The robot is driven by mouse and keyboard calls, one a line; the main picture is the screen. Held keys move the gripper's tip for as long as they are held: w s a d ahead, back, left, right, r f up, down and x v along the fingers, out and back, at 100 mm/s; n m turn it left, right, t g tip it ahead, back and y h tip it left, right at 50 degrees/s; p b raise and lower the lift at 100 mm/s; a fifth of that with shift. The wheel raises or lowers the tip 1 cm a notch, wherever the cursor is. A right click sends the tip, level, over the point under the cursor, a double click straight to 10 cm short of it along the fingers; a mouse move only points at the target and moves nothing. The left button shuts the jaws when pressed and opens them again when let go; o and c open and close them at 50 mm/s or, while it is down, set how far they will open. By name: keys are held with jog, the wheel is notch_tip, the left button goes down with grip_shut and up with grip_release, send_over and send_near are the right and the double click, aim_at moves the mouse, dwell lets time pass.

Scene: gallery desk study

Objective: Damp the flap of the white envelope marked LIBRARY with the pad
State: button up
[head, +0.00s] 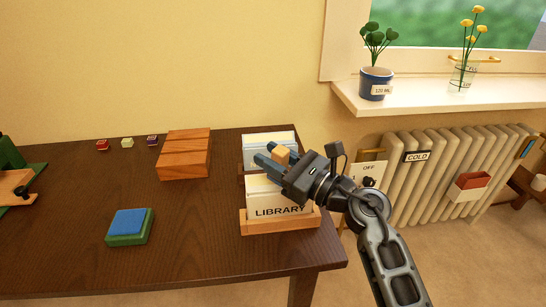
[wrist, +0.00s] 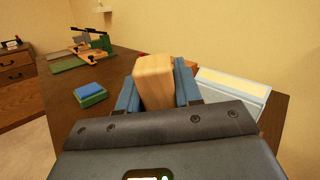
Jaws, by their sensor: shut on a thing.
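The white envelope marked LIBRARY (head: 279,211) stands upright in a wooden holder (head: 282,223) at the desk's front right. My gripper (head: 275,155) is above and just behind it, its blue fingers shut on a tan wooden block (head: 281,154). The block also shows between the fingers in the wrist view (wrist: 153,80). Its underside is hidden, so I cannot tell whether it touches the envelope or bears a pad. The fingers and block partly cover the envelope's upper part. A blue pad (head: 129,220) lies on a green base at the desk's front left, apart from my gripper.
A second pale envelope (head: 268,138) stands behind, partly hidden by my gripper. A wooden box (head: 184,155) and several small coloured pieces (head: 127,142) lie at the back. A green device (head: 14,170) is at far left. The desk's middle is clear. A radiator (head: 450,177) stands right.

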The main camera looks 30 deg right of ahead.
aim_at(276, 154)
jog(key=shift+w+d+f+b, duration=0.15)
jog(key=shift+w+f+b, duration=0.45)
jog(key=shift+f+b, duration=0.05)
dwell(0.6)
dwell(0.4)
jog(key=shift+s+a+r+p, duration=0.25)
jog(key=shift+s+r+p, duration=0.45)
jog(key=shift+r+p, duration=0.35)
jog(key=shift+s+a+r+p, duration=0.25)
jog(key=shift+s+r+p, duration=0.5)
jog(key=shift+s+p, duration=0.15)
jog(key=shift+s+a+r+p, duration=0.25)
jog(key=shift+s+r+p, duration=0.5)
jog(key=shift+p, duration=0.2)
